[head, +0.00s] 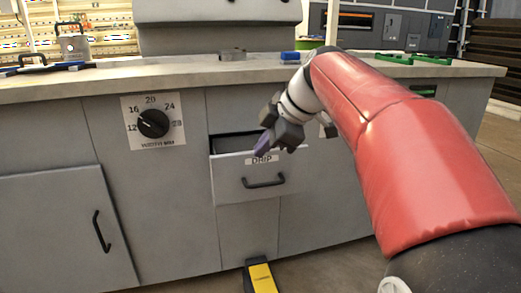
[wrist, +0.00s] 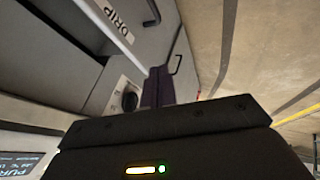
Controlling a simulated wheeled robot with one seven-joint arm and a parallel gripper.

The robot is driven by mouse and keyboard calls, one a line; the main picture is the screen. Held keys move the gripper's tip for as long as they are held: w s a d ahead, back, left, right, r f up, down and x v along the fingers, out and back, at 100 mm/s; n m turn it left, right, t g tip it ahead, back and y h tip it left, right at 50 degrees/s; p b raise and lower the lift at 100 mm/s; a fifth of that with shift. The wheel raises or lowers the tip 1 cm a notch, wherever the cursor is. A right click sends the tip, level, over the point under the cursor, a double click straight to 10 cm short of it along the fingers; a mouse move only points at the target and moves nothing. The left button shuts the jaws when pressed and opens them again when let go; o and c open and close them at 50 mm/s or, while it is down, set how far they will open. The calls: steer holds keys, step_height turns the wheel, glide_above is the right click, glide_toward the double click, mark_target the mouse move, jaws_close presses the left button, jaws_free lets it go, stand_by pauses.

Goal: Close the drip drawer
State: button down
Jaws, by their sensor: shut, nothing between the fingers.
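The drip drawer (head: 230,182) is a grey drawer with a "DRIP" label and a dark bar handle (head: 263,182). It stands partly open, with its dark inside showing behind the front's top edge. In the wrist view the drawer front (wrist: 135,40) shows at the top with its label and part of the handle. My gripper (head: 262,148) has purple fingers and is shut and empty. In the head view it overlaps the drawer's top edge near the label; I cannot tell whether it touches. The fingers (wrist: 158,86) also show in the wrist view.
A black dial (head: 153,123) is on the panel left of the drawer. A cabinet door (head: 60,235) with a handle is at the lower left. A yellow and black pedal (head: 261,277) is on the floor below. The worktop (head: 200,75) runs above the drawer.

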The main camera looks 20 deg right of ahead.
mark_target(232, 132)
steer(key=w+a+f, duration=0.1)
steer(key=w+f, duration=0.3)
steer(key=w+a+f, duration=0.1)
steer(key=w+f, duration=0.1)
steer(key=shift+w+a+b, duration=0.1)
steer(key=shift+a+b, duration=0.2)
steer(key=shift+a, duration=0.05)
steer(key=shift+w, duration=0.65)
steer(key=w+p, duration=0.7)
steer(key=w, duration=0.9)
steer(key=shift+r+p, duration=0.15)
steer(key=shift+p, duration=0.25)
steer(key=shift+s, duration=0.1)
